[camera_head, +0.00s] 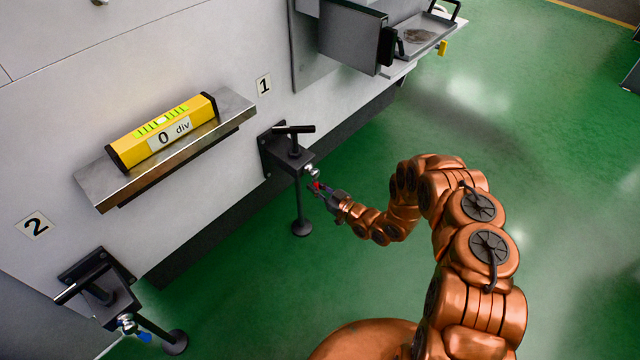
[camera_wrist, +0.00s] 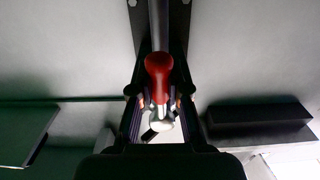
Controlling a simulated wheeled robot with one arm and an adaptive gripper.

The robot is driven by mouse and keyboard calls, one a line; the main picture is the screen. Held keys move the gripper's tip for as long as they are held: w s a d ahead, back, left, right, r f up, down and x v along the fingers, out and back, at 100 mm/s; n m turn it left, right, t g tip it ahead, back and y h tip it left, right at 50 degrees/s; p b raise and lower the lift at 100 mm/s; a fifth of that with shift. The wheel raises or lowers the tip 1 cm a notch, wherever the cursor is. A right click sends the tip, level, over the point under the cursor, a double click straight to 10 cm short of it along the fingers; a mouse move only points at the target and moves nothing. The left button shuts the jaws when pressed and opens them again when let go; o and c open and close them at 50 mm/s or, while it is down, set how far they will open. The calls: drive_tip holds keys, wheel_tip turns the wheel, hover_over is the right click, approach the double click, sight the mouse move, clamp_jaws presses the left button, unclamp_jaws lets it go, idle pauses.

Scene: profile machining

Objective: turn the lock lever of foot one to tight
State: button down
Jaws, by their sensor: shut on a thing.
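Foot one (camera_head: 287,150) is a dark bracket on the grey machine wall below the label "1" (camera_head: 264,85), with a black T-handle on top and a round floor pad below. Its lock lever has a silver hub (camera_head: 312,172) and a red grip (camera_head: 317,187). My gripper (camera_head: 324,193) is at the lever, shut on its red grip. In the wrist view the red grip (camera_wrist: 158,66) lies between the two fingers of my gripper (camera_wrist: 160,98), with a silver part below it. The fingers partly hide the lever in the head view.
Foot two (camera_head: 105,290), with a blue-gripped lever (camera_head: 144,337), stands at lower left by the label "2" (camera_head: 35,225). A yellow level (camera_head: 162,133) reading "0 div" lies on a metal ledge (camera_head: 100,190). The green floor (camera_head: 560,130) is open to the right.

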drive_tip(key=shift+s+a, duration=0.1)
idle(0.3)
drive_tip(key=c, duration=1.1)
unclamp_jaws()
drive_tip(key=v, duration=1.2)
